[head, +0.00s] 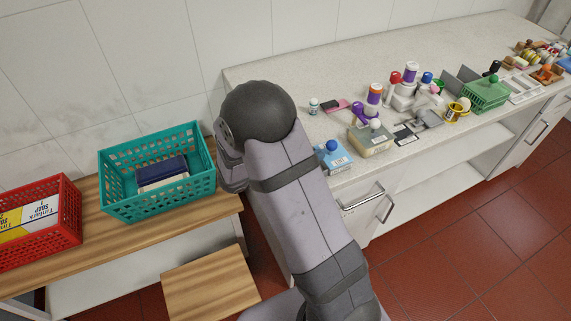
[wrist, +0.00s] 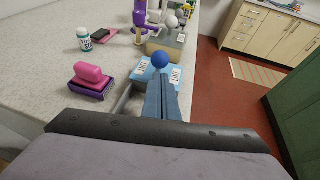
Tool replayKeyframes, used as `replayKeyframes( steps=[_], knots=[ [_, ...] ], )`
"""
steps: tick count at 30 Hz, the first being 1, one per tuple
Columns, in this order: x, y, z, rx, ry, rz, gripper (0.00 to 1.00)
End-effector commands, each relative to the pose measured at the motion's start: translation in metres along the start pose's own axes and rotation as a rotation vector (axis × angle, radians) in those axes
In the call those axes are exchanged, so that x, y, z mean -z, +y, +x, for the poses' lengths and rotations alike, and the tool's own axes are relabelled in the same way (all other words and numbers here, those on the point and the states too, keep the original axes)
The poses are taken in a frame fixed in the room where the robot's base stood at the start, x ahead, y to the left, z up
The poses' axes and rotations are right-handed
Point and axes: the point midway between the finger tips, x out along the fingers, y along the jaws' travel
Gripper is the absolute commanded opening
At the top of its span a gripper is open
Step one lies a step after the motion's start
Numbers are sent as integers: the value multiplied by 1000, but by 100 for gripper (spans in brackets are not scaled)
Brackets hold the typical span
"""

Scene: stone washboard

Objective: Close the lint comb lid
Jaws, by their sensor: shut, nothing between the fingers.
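A light-blue box (wrist: 143,72) with white labels that seem to read "LINT" stands near the counter's front edge in the wrist view. A round blue knob (wrist: 160,60) sits at its top. The box (head: 337,161) and knob (head: 332,145) also show in the head view, just right of my arm. I cannot tell how far its lid stands open. My gripper (wrist: 162,80) is shut and empty, its blue-grey fingers pointing at the box and covering part of it. Whether they touch it is unclear. The fingers are hidden behind my arm in the head view.
A pink block on a purple base (wrist: 90,80) and a small white bottle (wrist: 84,38) stand left of the box. A beige box with a white knob (head: 371,142) is close behind it. Several bottles and tools crowd the counter further right. Baskets (head: 160,172) stand left.

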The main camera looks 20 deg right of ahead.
Motion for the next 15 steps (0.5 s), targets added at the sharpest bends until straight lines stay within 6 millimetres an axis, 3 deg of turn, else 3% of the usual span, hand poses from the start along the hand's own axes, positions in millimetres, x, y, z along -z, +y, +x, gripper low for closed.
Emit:
replayKeyframes(
  steps=[3, 15],
  knots=[
    [13, 2, -20, -9, 2, -6, 0],
    [13, 2, -94, -8, 4, -1, 0]
  ],
)
